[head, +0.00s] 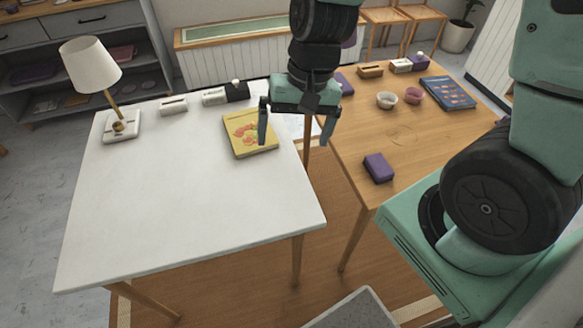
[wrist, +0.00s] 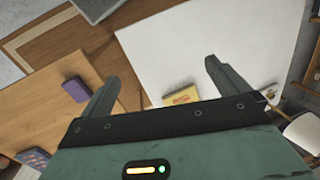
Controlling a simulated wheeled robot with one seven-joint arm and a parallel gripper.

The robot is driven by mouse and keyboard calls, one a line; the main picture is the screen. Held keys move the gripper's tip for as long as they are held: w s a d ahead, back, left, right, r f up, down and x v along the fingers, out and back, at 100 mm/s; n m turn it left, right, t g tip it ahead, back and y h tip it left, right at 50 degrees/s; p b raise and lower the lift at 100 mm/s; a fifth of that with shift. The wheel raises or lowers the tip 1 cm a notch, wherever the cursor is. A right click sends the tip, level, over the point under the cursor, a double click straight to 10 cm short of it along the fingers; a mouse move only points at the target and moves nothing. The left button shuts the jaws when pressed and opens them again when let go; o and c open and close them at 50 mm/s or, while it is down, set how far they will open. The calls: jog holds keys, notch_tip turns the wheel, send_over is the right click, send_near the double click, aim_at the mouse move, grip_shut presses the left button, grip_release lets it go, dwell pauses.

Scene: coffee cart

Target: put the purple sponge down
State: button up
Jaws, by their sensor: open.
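A purple sponge (head: 379,168), block-shaped, lies flat on the wooden table near its front left corner. It also shows in the wrist view at the left (wrist: 76,89), outside my jaws. My gripper (head: 293,141) is open and empty, with its fingers pointing down. In the head view it hangs to the upper left of the sponge, over the region between the white table and the wooden table. The sponge is apart from both fingers. In the wrist view nothing sits between the fingertips (wrist: 161,72).
The white table (head: 185,205) bears a lamp (head: 92,66), a yellow book (head: 249,131) and small boxes at the back. The wooden table (head: 400,130) bears two bowls, a dark blue book (head: 447,93) and boxes. The white table's front is clear. A gap separates the tables.

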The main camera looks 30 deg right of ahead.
jog(key=s+a+r+n+h, duration=0.1)
jog(key=s+a+r+n, duration=0.2)
jog(key=s+n, duration=0.3)
jog(key=s+a+r+n, duration=0.3)
jog(key=s+a+n, duration=0.2)
jog(key=s, duration=0.1)
jog(key=shift+s+r+n+h, duration=0.2)
jog(key=shift+r+n+h, duration=0.1)
jog(key=shift+n+h, duration=0.1)
jog(key=shift+a, duration=0.15)
